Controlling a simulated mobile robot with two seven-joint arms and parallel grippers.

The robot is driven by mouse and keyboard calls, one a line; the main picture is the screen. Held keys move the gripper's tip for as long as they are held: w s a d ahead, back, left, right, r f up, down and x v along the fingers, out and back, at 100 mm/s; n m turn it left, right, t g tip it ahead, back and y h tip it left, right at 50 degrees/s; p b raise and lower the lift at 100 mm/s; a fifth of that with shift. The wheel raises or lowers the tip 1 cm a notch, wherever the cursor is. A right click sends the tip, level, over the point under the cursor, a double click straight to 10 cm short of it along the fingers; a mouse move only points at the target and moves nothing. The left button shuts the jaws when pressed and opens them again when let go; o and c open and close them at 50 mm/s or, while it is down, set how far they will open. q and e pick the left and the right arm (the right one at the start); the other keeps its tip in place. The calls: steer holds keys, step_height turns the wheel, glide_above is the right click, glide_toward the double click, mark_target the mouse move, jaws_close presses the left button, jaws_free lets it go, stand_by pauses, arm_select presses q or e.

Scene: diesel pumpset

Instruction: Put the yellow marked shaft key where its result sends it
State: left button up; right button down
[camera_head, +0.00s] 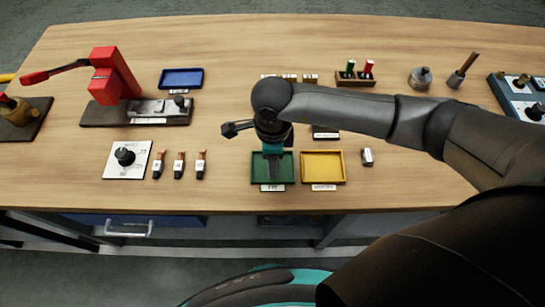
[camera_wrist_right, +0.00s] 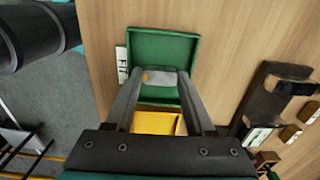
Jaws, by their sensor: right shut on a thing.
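The grey shaft key (camera_wrist_right: 161,78) with a yellow mark on one end shows in the right wrist view. My right gripper (camera_wrist_right: 160,84) is shut on it, with the key lying across between the fingertips. In the head view my right gripper (camera_head: 273,172) points down over the green tray (camera_head: 288,168), and the key itself cannot be made out there. The green tray also shows in the wrist view (camera_wrist_right: 161,42), with a label reading "FIT" beside it. I cannot tell whether the key touches the tray floor. My left gripper is not in view.
A yellow tray (camera_head: 323,167) stands right of the green one, with a small grey piece (camera_head: 367,156) beyond it.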

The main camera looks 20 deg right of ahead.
steer(key=shift+f+b, duration=0.35)
stand_by(0.5)
steer(key=shift+c, duration=0.9)
jaws_free()
steer(key=shift+r+p, duration=0.7)
steer(key=shift+r, duration=0.15)
steer(key=shift+r+p, duration=0.4)
steer(key=shift+r, duration=0.2)
steer(key=shift+r+p, duration=1.6)
steer(key=shift+r, duration=0.5)
